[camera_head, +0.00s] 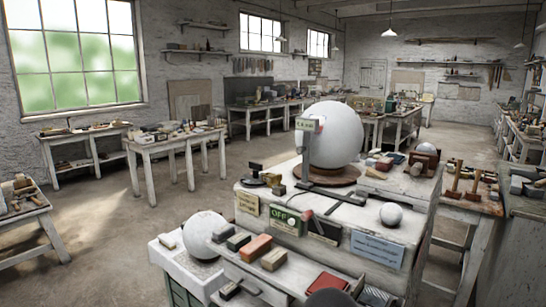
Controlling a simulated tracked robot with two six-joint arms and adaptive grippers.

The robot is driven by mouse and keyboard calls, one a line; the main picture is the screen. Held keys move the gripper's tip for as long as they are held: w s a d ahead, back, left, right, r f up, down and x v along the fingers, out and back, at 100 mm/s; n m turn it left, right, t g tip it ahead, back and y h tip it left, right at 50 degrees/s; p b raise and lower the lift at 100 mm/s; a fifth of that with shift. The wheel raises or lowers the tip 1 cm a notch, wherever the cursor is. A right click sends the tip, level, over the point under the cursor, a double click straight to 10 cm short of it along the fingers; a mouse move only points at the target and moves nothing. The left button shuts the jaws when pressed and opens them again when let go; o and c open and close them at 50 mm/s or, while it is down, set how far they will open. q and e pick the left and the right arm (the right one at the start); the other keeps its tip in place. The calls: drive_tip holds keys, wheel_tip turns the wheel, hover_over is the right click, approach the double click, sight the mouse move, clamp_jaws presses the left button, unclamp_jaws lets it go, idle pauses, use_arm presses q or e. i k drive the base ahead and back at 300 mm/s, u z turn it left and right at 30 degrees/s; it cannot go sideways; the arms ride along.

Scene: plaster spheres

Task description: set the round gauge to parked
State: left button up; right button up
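No dial is clearly readable as the round gauge. A grey upright stand (306,158) with a pale head and a small green label stands against the left side of a large white sphere (336,136); it may be the gauge, and I cannot read its label. The sphere rests on a brown round base (326,178) on the white workbench (262,196). On the bench front is a green panel reading OFF (285,219), with a small reddish part (306,215) at its right and a dark panel (324,228) beside it. Neither gripper shows.
A smaller white sphere (205,234) sits at the lower left, beside a shelf with coloured blocks (255,248). A small white ball (391,213) lies on the bench's right. A small black device (254,175) stands at its left. Open floor (110,240) lies left.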

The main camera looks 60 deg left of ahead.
sight(306, 125)
drive_tip(key=k, duration=0.65)
drive_tip(key=u, duration=0.65)
drive_tip(key=i, duration=0.65)
drive_tip(key=u, duration=0.2)
